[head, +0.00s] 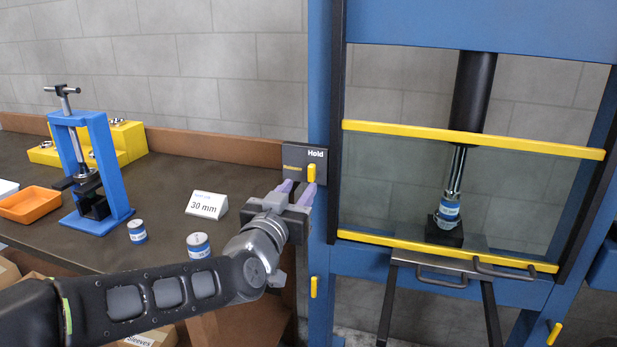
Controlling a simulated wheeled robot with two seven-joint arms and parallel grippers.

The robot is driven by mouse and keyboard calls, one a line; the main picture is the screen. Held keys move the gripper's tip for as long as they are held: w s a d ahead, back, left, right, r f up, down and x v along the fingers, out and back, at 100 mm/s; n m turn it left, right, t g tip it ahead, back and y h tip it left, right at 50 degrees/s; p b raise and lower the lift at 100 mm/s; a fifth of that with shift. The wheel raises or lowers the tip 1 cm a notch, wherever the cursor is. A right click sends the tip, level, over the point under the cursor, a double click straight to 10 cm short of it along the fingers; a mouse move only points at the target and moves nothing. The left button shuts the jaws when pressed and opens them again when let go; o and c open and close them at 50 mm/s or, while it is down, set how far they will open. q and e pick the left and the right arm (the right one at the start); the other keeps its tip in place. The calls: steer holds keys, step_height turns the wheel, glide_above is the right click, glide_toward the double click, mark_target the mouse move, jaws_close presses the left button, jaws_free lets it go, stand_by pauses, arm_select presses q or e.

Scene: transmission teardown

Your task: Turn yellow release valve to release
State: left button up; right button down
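The yellow release valve (311,173) is a small upright lever on a dark panel fixed to the blue press post. White lettering reading "Hold" is above it, and a yellow label, too small to read surely, is to its left. My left gripper (297,189) is just below and left of the valve, with its purple fingers pointing at the panel. The fingers are spread apart with nothing visible between them. I cannot tell whether a fingertip touches the valve. My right gripper is not in view.
The blue press (322,90) has a yellow-edged clear guard (390,185) before its ram and a blue-labelled part. The bench (165,235) holds a small blue press (112,170), an orange tray (28,204), a "30 mm" card (207,205) and two labelled cylinders (198,245).

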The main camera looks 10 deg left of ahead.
mark_target(310, 173)
arm_select(q)
steer(key=shift+w+d+p, duration=0.15)
steer(key=shift+w+p, duration=0.1)
steer(key=shift+w, duration=1.75)
steer(key=shift+w+d+p, duration=0.1)
steer(key=shift+w+p, duration=0.1)
steer(key=shift+w, duration=1.75)
steer(key=shift+c, duration=0.2)
jaws_close()
